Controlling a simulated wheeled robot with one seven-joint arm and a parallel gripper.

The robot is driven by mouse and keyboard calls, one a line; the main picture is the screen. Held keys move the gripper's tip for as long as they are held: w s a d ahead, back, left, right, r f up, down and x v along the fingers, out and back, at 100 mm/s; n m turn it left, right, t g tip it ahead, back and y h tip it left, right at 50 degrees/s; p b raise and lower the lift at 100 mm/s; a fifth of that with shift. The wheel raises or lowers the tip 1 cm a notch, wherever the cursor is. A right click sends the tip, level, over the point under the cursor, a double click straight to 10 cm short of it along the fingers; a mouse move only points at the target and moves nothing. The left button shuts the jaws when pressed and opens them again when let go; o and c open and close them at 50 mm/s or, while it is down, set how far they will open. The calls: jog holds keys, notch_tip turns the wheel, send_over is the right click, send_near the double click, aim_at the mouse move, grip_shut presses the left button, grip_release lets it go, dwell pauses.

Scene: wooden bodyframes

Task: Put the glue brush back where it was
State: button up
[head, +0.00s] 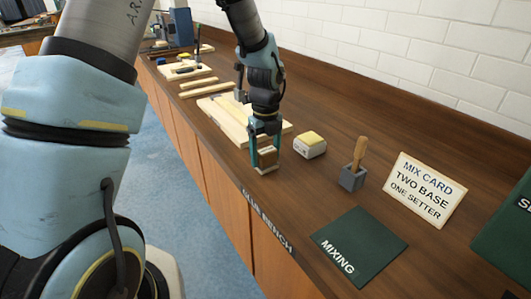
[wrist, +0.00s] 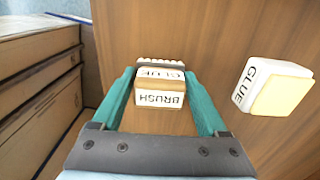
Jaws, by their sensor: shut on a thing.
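The glue brush (wrist: 160,95) is a brown wooden block with white labels reading GLUE and BRUSH and a pale edge at its far side. In the head view the glue brush (head: 267,157) is upright between my fingers, low over the bench near its front edge. I cannot tell whether its bottom touches the bench. My gripper (head: 266,150) points down and is shut on it. In the wrist view my gripper's (wrist: 163,105) two teal fingers flank the block.
A white GLUE tub with a yellow top (head: 310,146) stands right of the brush. Beyond are a grey holder with a wooden-handled tool (head: 353,178), a MIX CARD sign (head: 425,190) and a green MIXING mat (head: 360,246). Pale wooden frame parts (head: 220,112) lie behind my gripper.

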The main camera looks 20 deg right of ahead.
aim_at(265, 148)
jog(key=shift+f, duration=0.1)
jog(key=shift+f, duration=0.1)
jog(key=o, duration=1.3)
jog(key=shift+o, duration=0.2)
notch_tip(265, 148, up, 12)
jog(key=r+b, duration=0.1)
jog(key=b, duration=0.1)
jog(key=s+a+f+n, duration=0.2)
jog(key=a+n, duration=1.3)
jog(key=n, duration=0.1)
jog(key=s+a+f+n+t, duration=0.1)
jog(key=s+a+f+n, duration=0.1)
jog(key=a+n, duration=1.3)
jog(key=shift+s+f+n+t, duration=0.3)
jog(key=shift+f+n, duration=0.35)
jog(key=shift+n, duration=0.25)
